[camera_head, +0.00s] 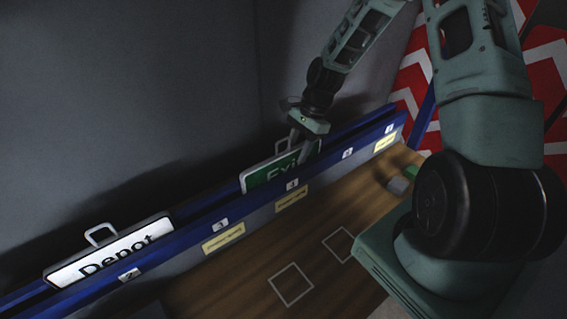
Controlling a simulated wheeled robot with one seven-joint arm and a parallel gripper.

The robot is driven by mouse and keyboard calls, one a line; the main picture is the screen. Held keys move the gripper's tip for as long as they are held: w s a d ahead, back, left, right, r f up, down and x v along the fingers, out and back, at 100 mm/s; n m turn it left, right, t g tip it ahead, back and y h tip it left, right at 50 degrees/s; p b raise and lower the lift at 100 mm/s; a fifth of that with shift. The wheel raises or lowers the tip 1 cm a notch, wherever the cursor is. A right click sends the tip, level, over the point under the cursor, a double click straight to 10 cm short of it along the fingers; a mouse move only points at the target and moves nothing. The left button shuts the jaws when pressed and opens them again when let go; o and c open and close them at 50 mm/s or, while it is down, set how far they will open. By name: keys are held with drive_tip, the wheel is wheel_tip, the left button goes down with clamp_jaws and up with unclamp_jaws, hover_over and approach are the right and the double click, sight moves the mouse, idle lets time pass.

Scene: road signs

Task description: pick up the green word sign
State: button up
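The green word sign (268,173) with white letters that look like "Exit" stands in the blue rack (225,219), near its middle. Its right part is covered by my gripper (305,150), and a piece of a handle shows behind the gripper. My gripper points down at the sign's right side. The fingers are small and dark here, so I cannot tell whether they are open or shut, or whether they touch the sign. A white word sign reading "Depot" (110,252), with a handle on top, stands in the rack at the left.
Numbered white tags and yellow labels (223,238) run along the rack's front. A wooden surface (245,280) with white square outlines lies in front of it. A grey wall stands behind. A red and white chevron panel (415,85) is at the right.

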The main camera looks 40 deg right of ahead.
drive_tip(key=shift+a+f, duration=0.2)
drive_tip(key=shift+f, duration=0.45)
clamp_jaws()
drive_tip(key=shift+r, duration=0.1)
drive_tip(key=shift+r+b, duration=1.3)
drive_tip(key=shift+r, duration=3.7)
